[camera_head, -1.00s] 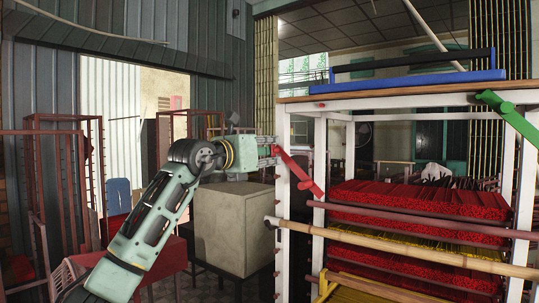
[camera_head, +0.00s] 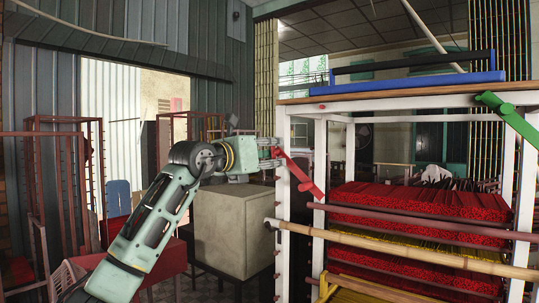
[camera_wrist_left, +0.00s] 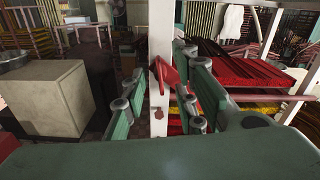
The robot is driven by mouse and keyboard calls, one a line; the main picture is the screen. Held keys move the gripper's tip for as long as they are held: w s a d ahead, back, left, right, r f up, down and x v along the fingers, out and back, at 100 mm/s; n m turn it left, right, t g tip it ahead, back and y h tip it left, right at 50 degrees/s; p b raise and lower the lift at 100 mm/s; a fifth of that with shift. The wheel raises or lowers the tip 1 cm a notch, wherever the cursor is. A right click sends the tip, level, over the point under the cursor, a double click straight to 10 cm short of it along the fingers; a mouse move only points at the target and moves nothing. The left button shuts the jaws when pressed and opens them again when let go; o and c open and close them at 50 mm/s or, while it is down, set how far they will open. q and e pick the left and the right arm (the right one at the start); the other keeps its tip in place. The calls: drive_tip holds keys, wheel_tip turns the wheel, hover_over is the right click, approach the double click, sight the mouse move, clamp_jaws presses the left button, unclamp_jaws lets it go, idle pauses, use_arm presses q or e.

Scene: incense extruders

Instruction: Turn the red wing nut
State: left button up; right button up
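The red wing nut (camera_head: 299,174) is a slanted red bar on the front left white post of the rack, its upper end to the left. My left gripper (camera_head: 273,153) is at its upper end, close to the post. In the left wrist view, the red wing nut (camera_wrist_left: 168,74) shows between the two fingers of my left gripper (camera_wrist_left: 158,82), in front of the white post. The fingers are apart, one on each side. I cannot tell whether either finger touches it. My right gripper is not in view.
The white-framed rack (camera_head: 296,235) holds stacks of red and yellow incense sticks. A green wing nut (camera_head: 508,115) is on its right post. A bamboo pole (camera_head: 390,247) crosses its front. A beige box (camera_head: 233,228) stands behind my left arm.

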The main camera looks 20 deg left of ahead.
use_arm(q)
drive_tip(key=shift+s, duration=0.1)
drive_tip(key=v, duration=1.1)
drive_tip(key=shift+s+a, duration=0.15)
drive_tip(key=shift+s, duration=0.25)
